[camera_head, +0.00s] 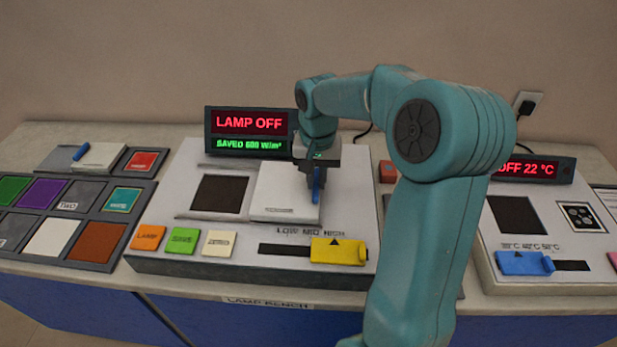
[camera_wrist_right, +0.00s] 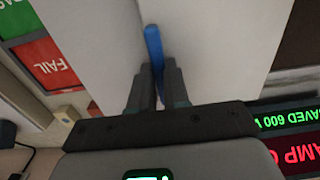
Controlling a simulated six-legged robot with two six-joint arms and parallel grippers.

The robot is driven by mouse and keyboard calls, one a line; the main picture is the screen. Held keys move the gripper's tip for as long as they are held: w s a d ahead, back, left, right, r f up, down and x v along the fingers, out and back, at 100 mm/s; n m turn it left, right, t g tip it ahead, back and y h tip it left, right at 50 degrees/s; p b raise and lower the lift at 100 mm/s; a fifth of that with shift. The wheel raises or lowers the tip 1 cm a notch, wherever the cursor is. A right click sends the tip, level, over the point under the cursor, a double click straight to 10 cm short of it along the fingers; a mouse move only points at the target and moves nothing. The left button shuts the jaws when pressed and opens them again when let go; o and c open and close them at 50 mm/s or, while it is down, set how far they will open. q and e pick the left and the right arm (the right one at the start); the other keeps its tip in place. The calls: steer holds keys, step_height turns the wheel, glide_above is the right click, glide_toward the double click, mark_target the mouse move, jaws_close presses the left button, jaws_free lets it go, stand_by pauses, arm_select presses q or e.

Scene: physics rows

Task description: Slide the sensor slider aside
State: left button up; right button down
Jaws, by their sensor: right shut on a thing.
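The sensor slider is a white plate (camera_head: 283,203) on the middle console, to the right of a dark square pad (camera_head: 219,193). Its upright blue handle (camera_head: 316,184) stands at the plate's right edge. My right gripper (camera_head: 316,170) is over the handle from above and shut on it. In the right wrist view the blue handle (camera_wrist_right: 153,46) shows between the two dark fingers (camera_wrist_right: 157,78), and the white plate (camera_wrist_right: 208,50) spreads on both sides. Part of the plate's back edge is hidden by the gripper. My left gripper is not in view.
A display (camera_head: 248,130) reads LAMP OFF and SAVED 600 in front of the wall. Orange, green and cream buttons (camera_head: 182,240) and a yellow slider (camera_head: 338,252) line the console's front. A tile board (camera_head: 72,208) lies left; another console (camera_head: 545,225) stands right, partly behind my arm.

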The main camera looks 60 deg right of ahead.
steer(key=shift+s+d+r, duration=0.1)
steer(key=shift+d, duration=0.05)
steer(key=c, duration=1.3)
jaws_free()
steer(key=shift+c, duration=0.2)
steer(key=shift+o, duration=1.2)
steer(key=shift+s, duration=0.15)
steer(key=shift+s+d, duration=0.1)
steer(key=shift+w, duration=0.2)
steer(key=shift+w+r, duration=0.1)
steer(key=shift+r, duration=0.1)
step_height(320, 180, up, 16)
steer(key=p, duration=0.2)
steer(key=shift+s, duration=0.2)
